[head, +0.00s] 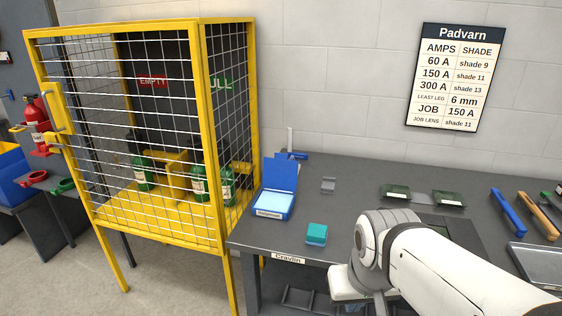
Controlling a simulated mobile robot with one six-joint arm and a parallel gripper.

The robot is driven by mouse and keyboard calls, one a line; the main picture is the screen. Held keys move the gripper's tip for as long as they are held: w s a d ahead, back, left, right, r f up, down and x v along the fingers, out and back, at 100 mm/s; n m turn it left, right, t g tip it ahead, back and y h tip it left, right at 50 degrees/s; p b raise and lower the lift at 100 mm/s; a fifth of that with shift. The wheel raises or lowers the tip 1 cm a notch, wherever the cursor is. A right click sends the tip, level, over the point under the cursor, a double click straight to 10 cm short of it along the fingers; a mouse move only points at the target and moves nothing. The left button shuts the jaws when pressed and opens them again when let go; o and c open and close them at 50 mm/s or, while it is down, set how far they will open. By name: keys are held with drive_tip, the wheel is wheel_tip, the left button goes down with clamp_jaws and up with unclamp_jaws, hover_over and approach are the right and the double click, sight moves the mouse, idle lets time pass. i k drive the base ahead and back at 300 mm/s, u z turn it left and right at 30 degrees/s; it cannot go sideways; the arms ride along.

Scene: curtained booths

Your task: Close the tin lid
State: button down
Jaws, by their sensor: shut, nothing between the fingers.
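A blue tin (273,211) with a pale label on its front stands near the left end of the dark workbench. Its blue lid (282,173) is open and stands up at the back of the tin. The inside looks light blue. My white arm reaches in from the lower right, over the bench front, well to the right of the tin. My gripper's fingers cannot be made out; the arm's end is hidden or out of frame.
A teal block (316,234) sits right of the tin near the bench's front edge. A small grey holder (328,185) and two dark green items (397,191) lie farther back. A yellow mesh cage (150,130) with green cylinders stands close left of the bench.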

sight(280, 174)
drive_tip(key=u, duration=0.4)
drive_tip(key=i, duration=1.2)
drive_tip(key=z, duration=0.4)
